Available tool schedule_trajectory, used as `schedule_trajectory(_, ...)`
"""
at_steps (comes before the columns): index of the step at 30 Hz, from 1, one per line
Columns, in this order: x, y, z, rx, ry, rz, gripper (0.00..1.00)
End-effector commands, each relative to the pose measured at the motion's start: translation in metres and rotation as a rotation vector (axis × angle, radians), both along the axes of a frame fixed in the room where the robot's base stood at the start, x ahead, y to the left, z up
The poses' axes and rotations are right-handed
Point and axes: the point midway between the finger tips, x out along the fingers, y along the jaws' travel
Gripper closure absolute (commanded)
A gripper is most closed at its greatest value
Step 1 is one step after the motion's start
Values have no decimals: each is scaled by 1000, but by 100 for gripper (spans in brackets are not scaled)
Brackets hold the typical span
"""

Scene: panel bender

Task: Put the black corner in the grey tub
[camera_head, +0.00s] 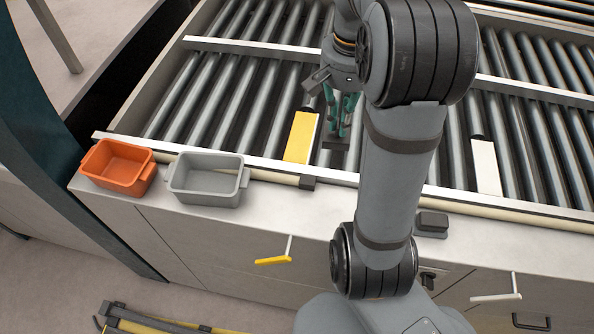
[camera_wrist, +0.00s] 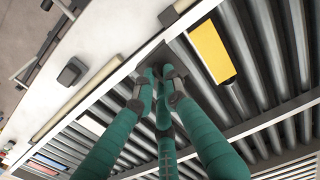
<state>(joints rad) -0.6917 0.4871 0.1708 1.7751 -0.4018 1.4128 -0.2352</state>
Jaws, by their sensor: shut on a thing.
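My gripper (camera_head: 341,128) has teal fingers and is over the rollers, just right of the yellow panel. It is shut on the black corner (camera_head: 335,144), a small flat dark piece. In the wrist view the fingertips (camera_wrist: 155,78) close on the corner (camera_wrist: 151,52), which is partly hidden by them. I cannot tell whether the corner still touches the surface below. The grey tub (camera_head: 205,201) stands on the pale ledge to the left of my gripper, open at the top, and looks empty.
An orange tub (camera_head: 112,181) stands left of the grey tub. A yellow panel (camera_head: 302,137) and a white panel (camera_head: 486,167) lie on the rollers. A dark block (camera_head: 432,222) sits on the ledge at right. A pale rail runs along the rollers' front edge.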

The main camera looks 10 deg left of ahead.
Motion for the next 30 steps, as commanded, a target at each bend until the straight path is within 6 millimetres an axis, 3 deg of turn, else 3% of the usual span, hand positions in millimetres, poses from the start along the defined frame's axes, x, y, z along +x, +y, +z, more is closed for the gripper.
schedule_trajectory(1, 3, 34, -4, -1, 3, 19, 100)
schedule_trajectory(3, 2, 75, -9, 0, 3, 23, 100)
schedule_trajectory(6, -6, 124, -14, 1, 2, 27, 100)
schedule_trajectory(9, -16, 158, -18, 2, 1, 28, 100)
schedule_trajectory(17, -37, 203, -31, 1, 4, 29, 100)
schedule_trajectory(30, -82, 280, -84, 1, 3, 25, 100)
